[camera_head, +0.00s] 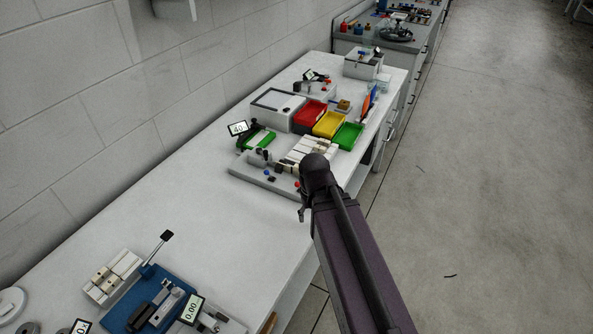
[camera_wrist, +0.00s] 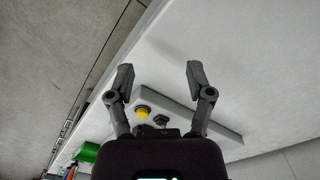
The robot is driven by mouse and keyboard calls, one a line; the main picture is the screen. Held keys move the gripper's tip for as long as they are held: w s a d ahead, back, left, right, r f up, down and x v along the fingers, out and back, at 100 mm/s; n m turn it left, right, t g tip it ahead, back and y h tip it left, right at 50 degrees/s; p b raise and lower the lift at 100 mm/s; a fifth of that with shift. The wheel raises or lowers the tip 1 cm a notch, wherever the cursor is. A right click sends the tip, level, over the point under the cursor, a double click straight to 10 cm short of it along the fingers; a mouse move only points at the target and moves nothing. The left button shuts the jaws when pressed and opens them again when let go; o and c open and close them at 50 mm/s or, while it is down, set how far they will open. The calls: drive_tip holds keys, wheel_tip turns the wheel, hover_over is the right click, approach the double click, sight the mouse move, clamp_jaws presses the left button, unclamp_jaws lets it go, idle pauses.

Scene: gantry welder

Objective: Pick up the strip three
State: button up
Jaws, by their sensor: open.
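No strip can be picked out as strip three. In the head view, pale strip-like pieces sit in a cream holder (camera_head: 315,147) on the bench, just beyond the end of my arm. A second cream holder (camera_head: 113,278) with small tan pieces is at the lower left. My gripper (camera_wrist: 160,75) is open and empty in the wrist view, its two fingers wide apart above the bench top. In the head view my arm hides most of the gripper.
A grey base plate (camera_wrist: 183,110) with a yellow button (camera_wrist: 142,112) lies near my gripper. Red (camera_head: 310,114), yellow (camera_head: 330,124) and green (camera_head: 348,135) bins stand farther back. A blue fixture (camera_head: 150,302) is lower left. The bench middle (camera_head: 195,195) is clear.

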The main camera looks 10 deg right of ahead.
drive_tip(key=w+r+n+p, duration=0.5)
drive_tip(key=w+r+p, duration=0.1)
drive_tip(key=w, duration=0.5)
drive_tip(key=w+r+n+p, duration=0.4)
drive_tip(key=w+r+p, duration=0.2)
drive_tip(key=w, duration=0.4)
drive_tip(key=shift+w+d+r+n, duration=0.3)
drive_tip(key=shift+w+r+n, duration=0.05)
drive_tip(key=shift+n, duration=0.05)
drive_tip(key=b, duration=0.8)
hover_over(295, 169)
drive_tip(key=f, duration=0.5)
drive_tip(key=d+f, duration=0.1)
drive_tip(key=f, duration=0.2)
drive_tip(key=shift+s+f, duration=0.2)
drive_tip(key=shift+f, duration=0.1)
drive_tip(key=shift+s+f+b, duration=0.15)
drive_tip(key=shift+f+b, duration=2.45)
drive_tip(key=shift+b, duration=0.15)
clamp_jaws()
